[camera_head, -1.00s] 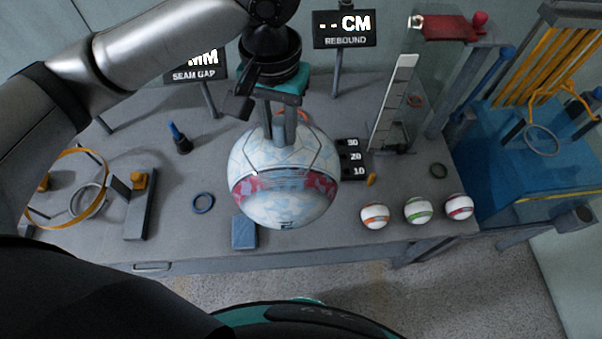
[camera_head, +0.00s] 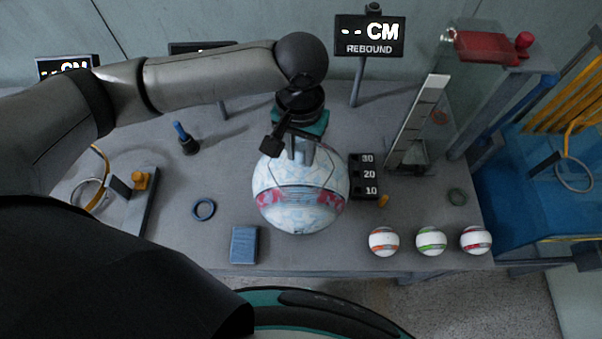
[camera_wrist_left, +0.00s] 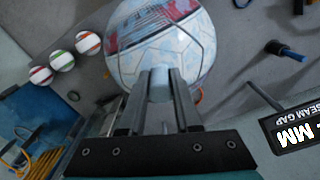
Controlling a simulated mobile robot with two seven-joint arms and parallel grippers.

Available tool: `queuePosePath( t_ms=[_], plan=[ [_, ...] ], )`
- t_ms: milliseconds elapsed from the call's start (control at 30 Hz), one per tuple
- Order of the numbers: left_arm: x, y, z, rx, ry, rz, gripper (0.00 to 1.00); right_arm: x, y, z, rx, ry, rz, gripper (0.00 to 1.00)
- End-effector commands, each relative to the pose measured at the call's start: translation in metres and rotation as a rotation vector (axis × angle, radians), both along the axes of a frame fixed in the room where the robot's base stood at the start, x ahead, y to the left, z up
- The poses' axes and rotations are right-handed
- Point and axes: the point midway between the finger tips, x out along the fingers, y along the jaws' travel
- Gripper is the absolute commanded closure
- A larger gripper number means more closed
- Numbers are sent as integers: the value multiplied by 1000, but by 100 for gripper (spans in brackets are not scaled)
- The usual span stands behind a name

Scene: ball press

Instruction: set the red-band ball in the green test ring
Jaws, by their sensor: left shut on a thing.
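A large white and pale-blue ball with a red band (camera_head: 300,205) is at the middle of the table in the head view. The ball also shows beyond the fingers in the left wrist view (camera_wrist_left: 155,45). I cannot tell whether its underside touches the table. A small dark green ring (camera_head: 457,197) lies flat and empty at the table's right. A small white ball with a red band (camera_head: 475,240) sits in front of it. My right gripper is not in view.
Small orange-band (camera_head: 384,241) and green-band (camera_head: 431,241) balls stand near the front edge. A number block (camera_head: 364,176) is close right of the large ball. A blue block (camera_head: 244,245) and blue ring (camera_head: 203,209) lie left. A clear tower with a scale (camera_head: 418,115) stands behind right.

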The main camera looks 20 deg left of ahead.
Motion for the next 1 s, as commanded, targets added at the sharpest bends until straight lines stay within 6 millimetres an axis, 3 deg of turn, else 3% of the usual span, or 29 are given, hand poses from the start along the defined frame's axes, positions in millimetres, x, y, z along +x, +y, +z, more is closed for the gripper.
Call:
queuePosePath(
  t_ms=[100,333,600,1000],
  plan=[
    [0,-1,-24,-1,0,1,100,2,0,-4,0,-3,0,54],
    [1,-1,-43,-2,-2,-1,100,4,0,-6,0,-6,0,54],
    [1,-1,-79,-1,-2,1,100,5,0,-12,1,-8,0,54],
    [1,-1,-84,-2,-3,0,100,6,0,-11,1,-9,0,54]
  ],
)
